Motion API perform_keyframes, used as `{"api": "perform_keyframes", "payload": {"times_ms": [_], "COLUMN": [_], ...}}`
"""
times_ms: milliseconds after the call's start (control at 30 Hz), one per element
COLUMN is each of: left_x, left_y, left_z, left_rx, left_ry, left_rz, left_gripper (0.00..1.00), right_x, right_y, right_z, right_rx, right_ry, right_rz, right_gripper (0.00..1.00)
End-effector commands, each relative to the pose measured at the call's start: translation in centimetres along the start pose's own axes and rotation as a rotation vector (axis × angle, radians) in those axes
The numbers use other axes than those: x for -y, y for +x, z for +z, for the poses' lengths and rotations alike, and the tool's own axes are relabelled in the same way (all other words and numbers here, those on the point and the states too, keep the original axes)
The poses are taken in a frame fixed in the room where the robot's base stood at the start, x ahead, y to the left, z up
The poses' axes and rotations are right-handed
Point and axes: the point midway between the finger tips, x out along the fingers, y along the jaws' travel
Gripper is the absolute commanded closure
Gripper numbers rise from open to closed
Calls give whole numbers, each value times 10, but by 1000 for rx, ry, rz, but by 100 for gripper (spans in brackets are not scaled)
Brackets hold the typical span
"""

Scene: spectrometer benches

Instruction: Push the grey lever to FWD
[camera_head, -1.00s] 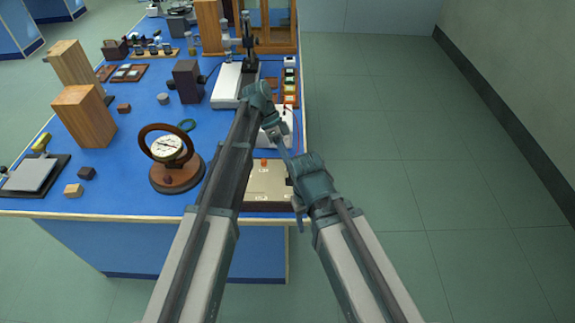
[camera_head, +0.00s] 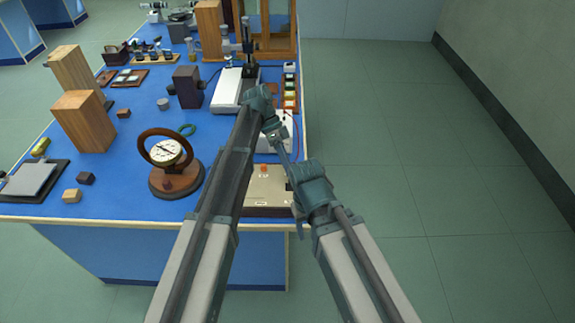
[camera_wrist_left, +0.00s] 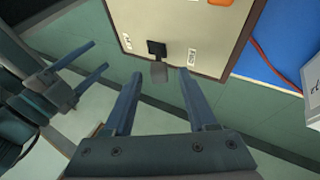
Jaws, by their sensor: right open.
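The grey lever (camera_wrist_left: 158,72) sticks out from a black mount (camera_wrist_left: 156,48) near the edge of a beige panel (camera_wrist_left: 130,18) in the left wrist view. My left gripper (camera_wrist_left: 160,74) is open, with one finger to each side of the lever in the picture; contact cannot be told. My right gripper (camera_wrist_left: 97,57) is open and empty, off to the left there. In the head view the beige panel (camera_head: 262,198) is at the bench's front corner, and my arms hide the lever.
An orange button (camera_head: 263,169) sits on the panel. A round dial gauge (camera_head: 165,153) stands on the blue bench to the left. A white box with a red cable (camera_head: 293,128) is behind the panel. Floor right of the bench is clear.

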Motion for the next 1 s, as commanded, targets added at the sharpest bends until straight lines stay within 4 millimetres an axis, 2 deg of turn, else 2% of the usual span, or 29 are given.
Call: {"api": "perform_keyframes", "payload": {"times_ms": [267, 467, 1000], "left_x": [0, -1, -2], "left_y": [-5, -24, -122], "left_z": [-1, -2, -2], "left_rx": [-1, -1, -1], "left_ry": [0, 0, -1], "left_rz": [0, 0, 0], "left_gripper": [43, 43, 43], "right_x": [0, -2, -10], "right_y": [-4, -20, -100], "right_z": [0, 1, 6], "right_rx": [0, 0, 0], "right_ry": [0, 0, 0], "right_rz": [0, 0, 0], "right_gripper": [43, 43, 43]}}
